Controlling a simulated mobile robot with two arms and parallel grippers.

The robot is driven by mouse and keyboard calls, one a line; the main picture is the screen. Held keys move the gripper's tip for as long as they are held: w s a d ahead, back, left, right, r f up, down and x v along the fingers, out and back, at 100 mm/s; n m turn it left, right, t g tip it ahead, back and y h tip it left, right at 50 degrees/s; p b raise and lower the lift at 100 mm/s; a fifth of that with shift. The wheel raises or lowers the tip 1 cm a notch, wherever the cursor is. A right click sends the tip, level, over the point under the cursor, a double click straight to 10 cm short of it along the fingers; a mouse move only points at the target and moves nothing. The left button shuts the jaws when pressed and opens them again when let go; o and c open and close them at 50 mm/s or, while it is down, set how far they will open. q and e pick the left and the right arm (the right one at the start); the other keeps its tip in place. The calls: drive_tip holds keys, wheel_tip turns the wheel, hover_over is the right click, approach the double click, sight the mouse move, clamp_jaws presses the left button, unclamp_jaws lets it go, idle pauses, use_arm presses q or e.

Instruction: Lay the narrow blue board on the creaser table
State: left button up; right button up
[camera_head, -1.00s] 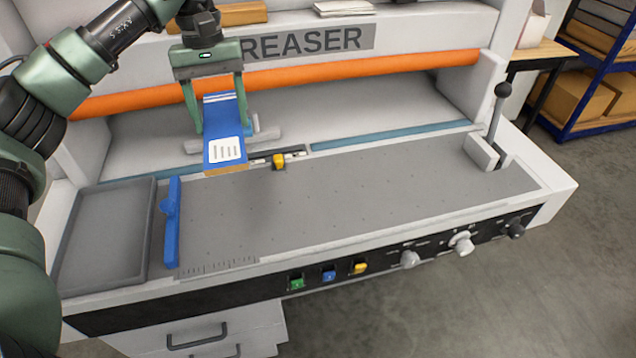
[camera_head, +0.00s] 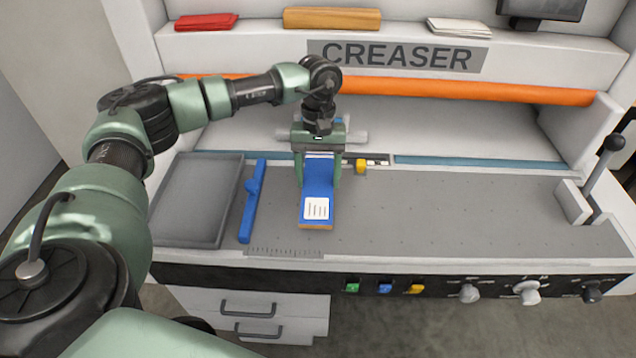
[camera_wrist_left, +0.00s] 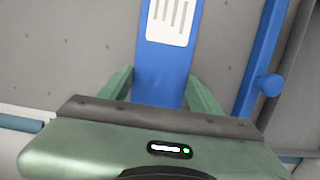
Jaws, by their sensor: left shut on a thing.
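The narrow blue board (camera_head: 318,180) has a white label with dark lines near its front end and a brown edge. My left gripper (camera_head: 318,172) is shut on it, one finger on each side, over the left part of the grey creaser table (camera_head: 450,210). In the left wrist view the board (camera_wrist_left: 168,70) runs between the green fingers of the gripper (camera_wrist_left: 163,88), with the table surface behind it. I cannot tell whether the board touches the table. My right gripper is not in view.
A blue guide bar (camera_head: 253,202) stands left of the board, beside a grey tray (camera_head: 197,240). A yellow stop (camera_head: 361,166) sits behind right. An orange roller (camera_head: 470,92) spans the back, and a lever (camera_head: 603,160) stands at the right. The table's middle is clear.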

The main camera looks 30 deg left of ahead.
sight(318, 181)
use_arm(q)
wheel_tip(318, 181, down, 3)
drive_tip(key=shift+f, duration=0.15)
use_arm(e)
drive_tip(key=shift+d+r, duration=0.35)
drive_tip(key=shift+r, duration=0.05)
use_arm(q)
drive_tip(key=shift+f, duration=0.2)
drive_tip(key=o, duration=1.4)
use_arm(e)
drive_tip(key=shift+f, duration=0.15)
